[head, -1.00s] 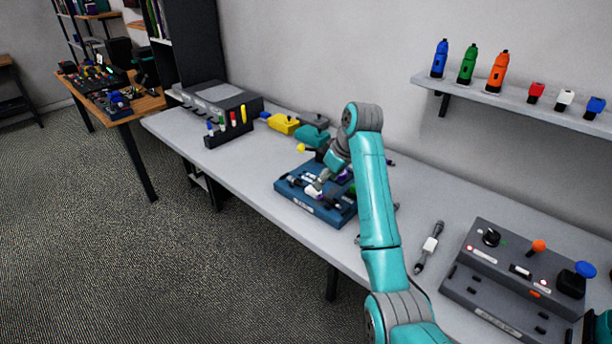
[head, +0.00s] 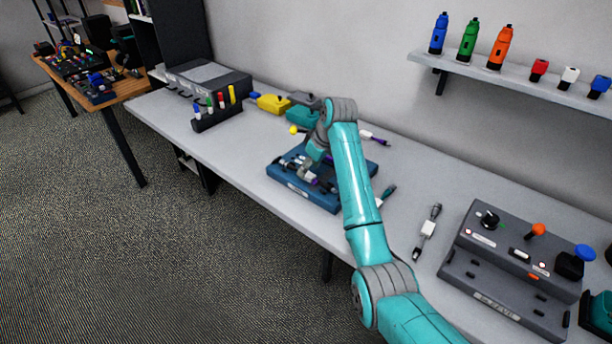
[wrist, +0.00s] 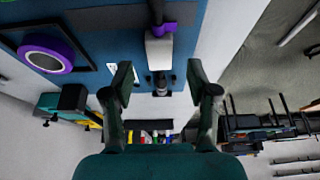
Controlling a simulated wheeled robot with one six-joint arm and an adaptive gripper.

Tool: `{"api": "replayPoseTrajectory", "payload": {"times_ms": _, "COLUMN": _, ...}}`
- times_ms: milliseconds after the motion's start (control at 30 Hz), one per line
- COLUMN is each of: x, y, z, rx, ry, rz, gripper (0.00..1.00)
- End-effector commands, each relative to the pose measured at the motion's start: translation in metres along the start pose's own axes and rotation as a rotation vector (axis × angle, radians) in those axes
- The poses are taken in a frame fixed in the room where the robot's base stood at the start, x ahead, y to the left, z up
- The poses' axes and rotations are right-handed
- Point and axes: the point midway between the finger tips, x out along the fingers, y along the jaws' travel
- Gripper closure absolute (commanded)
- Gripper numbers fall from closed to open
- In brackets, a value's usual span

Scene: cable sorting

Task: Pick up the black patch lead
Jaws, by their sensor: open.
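A lead with a black cord, a white label block (wrist: 158,52) and a dark plug end (wrist: 161,86) lies over the blue tray in the wrist view. It looks like the black patch lead. My gripper (wrist: 160,76) is open, with one finger on either side of the plug end, and neither finger seems to touch it. In the head view my gripper (head: 314,160) is low over the blue tray (head: 312,199), and my arm hides part of the tray. The lead is small and partly hidden there.
A purple ring (wrist: 48,52) sits on the tray. Another white-labelled lead (head: 428,230) lies on the table (head: 240,165) before a grey control box (head: 510,265). A purple-ended lead (head: 374,137) and a green-ended lead (head: 387,194) lie beside the tray. A pen holder (head: 218,115) stands left.

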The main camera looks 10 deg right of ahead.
Motion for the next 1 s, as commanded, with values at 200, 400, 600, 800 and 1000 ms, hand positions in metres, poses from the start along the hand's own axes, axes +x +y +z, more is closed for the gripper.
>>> {"api": "replayPoseTrajectory", "payload": {"times_ms": 200, "x": 0.023, "y": 0.001, "z": 0.0, "rx": 0.0, "ry": 0.0, "rz": 0.0, "gripper": 0.42}}
{"api": "replayPoseTrajectory", "payload": {"times_ms": 400, "x": 0.026, "y": 0.001, "z": 0.0, "rx": 0.0, "ry": 0.0, "rz": 0.0, "gripper": 0.42}}
{"api": "replayPoseTrajectory", "payload": {"times_ms": 600, "x": 0.026, "y": 0.0, "z": 0.0, "rx": 0.0, "ry": 0.0, "rz": 0.0, "gripper": 0.74}}
{"api": "replayPoseTrajectory", "payload": {"times_ms": 800, "x": 0.025, "y": 0.0, "z": 0.0, "rx": 0.0, "ry": 0.001, "rz": 0.0, "gripper": 1.0}}
{"api": "replayPoseTrajectory", "payload": {"times_ms": 1000, "x": 0.025, "y": 0.001, "z": 0.0, "rx": 0.0, "ry": 0.001, "rz": 0.0, "gripper": 1.0}}
